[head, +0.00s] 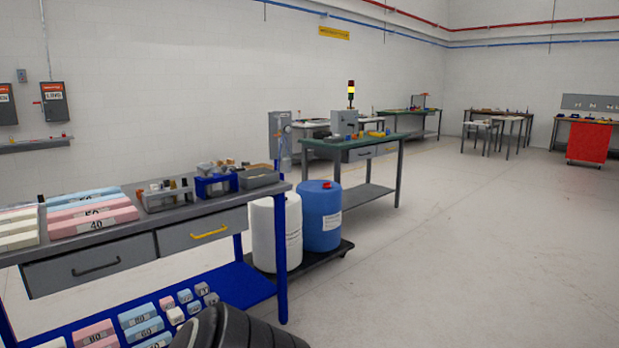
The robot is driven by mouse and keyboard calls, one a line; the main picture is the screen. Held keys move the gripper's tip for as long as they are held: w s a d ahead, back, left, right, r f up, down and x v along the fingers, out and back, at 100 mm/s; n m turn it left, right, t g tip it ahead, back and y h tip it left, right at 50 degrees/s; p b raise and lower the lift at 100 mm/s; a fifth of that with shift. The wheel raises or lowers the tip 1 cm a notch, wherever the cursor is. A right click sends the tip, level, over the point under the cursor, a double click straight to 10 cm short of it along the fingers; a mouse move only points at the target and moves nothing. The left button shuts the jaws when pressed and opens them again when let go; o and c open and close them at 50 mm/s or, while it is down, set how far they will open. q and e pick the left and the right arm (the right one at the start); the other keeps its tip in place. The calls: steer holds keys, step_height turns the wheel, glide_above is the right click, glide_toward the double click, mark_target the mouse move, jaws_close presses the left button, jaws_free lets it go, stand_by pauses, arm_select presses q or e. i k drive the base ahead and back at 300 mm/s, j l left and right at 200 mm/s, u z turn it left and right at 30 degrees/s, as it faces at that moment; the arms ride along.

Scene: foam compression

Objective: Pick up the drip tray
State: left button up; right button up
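I cannot tell for certain which thing is the drip tray. A shallow grey tray (259,178) with small items in it sits at the right end of the near workbench (130,234). A low black platform (330,262) lies on the floor beyond the bench's right end, under a white drum (277,234) and a blue drum (321,215). Neither of my grippers shows in the head view.
Pink, blue and cream foam blocks (93,219) lie on the bench's left part, with a rack (167,196) and blue fixture (215,184) mid-bench. A green-topped table (365,145) stands behind. Floor at right is clear.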

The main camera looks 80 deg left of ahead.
mark_target(41, 201)
steer(key=j+u, duration=0.1)
steer(key=u, duration=3.8)
steer(key=i+l+u, duration=0.2)
steer(key=i, duration=1.15)
steer(key=i+j+u, duration=0.2)
steer(key=j+u, duration=0.15)
steer(key=i+j+u, duration=0.5)
steer(key=j+u, duration=0.2)
steer(key=i+j+u, duration=0.2)
steer(key=u, duration=0.3)
steer(key=i+u, duration=0.45)
